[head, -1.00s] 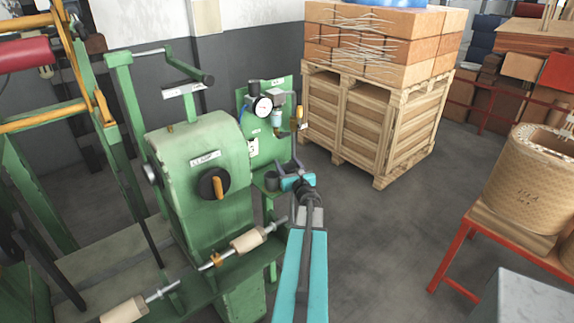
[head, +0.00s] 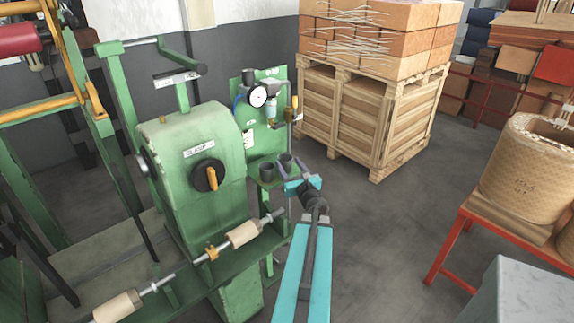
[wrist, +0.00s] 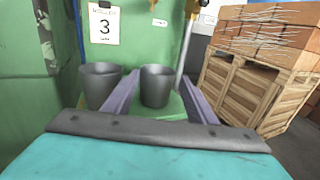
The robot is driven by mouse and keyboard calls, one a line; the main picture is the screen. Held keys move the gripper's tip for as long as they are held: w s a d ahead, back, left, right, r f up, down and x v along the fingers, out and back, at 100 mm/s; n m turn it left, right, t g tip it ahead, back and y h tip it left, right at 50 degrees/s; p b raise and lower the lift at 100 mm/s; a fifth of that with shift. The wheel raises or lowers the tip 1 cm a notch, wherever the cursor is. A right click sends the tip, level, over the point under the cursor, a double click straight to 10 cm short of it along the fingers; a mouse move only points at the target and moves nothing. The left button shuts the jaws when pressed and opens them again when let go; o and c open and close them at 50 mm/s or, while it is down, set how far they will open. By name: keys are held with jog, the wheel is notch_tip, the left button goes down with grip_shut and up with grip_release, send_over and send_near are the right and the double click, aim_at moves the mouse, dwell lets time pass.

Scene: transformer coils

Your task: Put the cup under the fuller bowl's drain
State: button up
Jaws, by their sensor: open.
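Two dark grey cups stand side by side on a green ledge below the green panel (head: 248,118). The left cup (wrist: 99,87) stands outside my fingers; it also shows in the head view (head: 267,172). The right cup (wrist: 157,88) stands upright between my two purple fingers, with a gap visible on its right side. My gripper (wrist: 160,78) is open; in the head view it (head: 288,166) reaches the ledge from the front right. A pale blue bowl (head: 271,107) hangs beside the gauge. A smaller fitting with a yellow top (head: 290,112) is to its right. Fill levels are too small to tell.
The green winding machine (head: 193,165) with its black-and-orange knob stands left of the ledge. A vertical pipe (wrist: 187,45) rises behind the right cup. A wooden crate (head: 360,110) stacked with bricks is behind to the right. Open floor lies right of my arm.

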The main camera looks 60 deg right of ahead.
aim_at(288, 164)
jog(key=shift+v, duration=2)
